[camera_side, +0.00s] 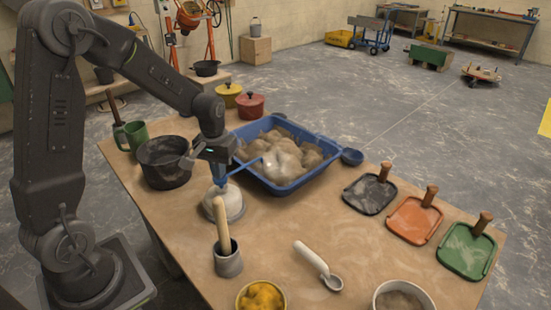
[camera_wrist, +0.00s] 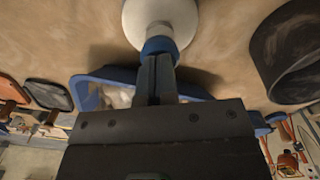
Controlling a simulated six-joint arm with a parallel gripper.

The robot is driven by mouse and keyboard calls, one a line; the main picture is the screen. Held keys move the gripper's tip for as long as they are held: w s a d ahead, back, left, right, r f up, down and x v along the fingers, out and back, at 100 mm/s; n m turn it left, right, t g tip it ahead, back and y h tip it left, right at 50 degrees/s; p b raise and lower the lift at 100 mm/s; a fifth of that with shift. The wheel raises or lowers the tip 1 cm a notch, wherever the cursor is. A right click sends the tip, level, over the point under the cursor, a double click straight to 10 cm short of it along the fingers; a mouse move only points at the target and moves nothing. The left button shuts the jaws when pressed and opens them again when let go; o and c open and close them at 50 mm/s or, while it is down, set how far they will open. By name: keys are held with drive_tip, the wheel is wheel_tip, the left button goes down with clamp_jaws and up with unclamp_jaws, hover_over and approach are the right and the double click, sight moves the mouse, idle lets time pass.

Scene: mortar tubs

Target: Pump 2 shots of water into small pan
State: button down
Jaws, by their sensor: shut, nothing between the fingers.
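A white pump bottle (camera_side: 228,205) with a blue pump head (camera_side: 221,184) stands on the table. A thin blue spout points right, over the near-left edge of the blue tub. My gripper (camera_side: 218,176) is shut and points down right at the pump head; touching or just above, I cannot tell. In the wrist view the shut fingers (camera_wrist: 157,60) end at the blue collar (camera_wrist: 158,45) of the white bottle (camera_wrist: 160,18). A dark round pan (camera_side: 163,175) stands left of the bottle; it also shows in the wrist view (camera_wrist: 295,60).
The blue tub (camera_side: 283,187) holds lumpy beige and pale material. A mortar with pestle (camera_side: 228,262), a white scoop (camera_side: 315,262), a yellow-filled bowl (camera_side: 241,302) and a grey-filled bowl (camera_side: 378,306) stand in front. A green mug (camera_side: 134,134) stands behind the pan. Black, orange and green trays lie right.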

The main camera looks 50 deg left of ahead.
drive_tip(key=shift+f, duration=0.2)
drive_tip(key=shift+r, duration=2.15)
drive_tip(key=shift+f, duration=0.15)
drive_tip(key=shift+f, duration=2.05)
drive_tip(key=shift+r, duration=2.2)
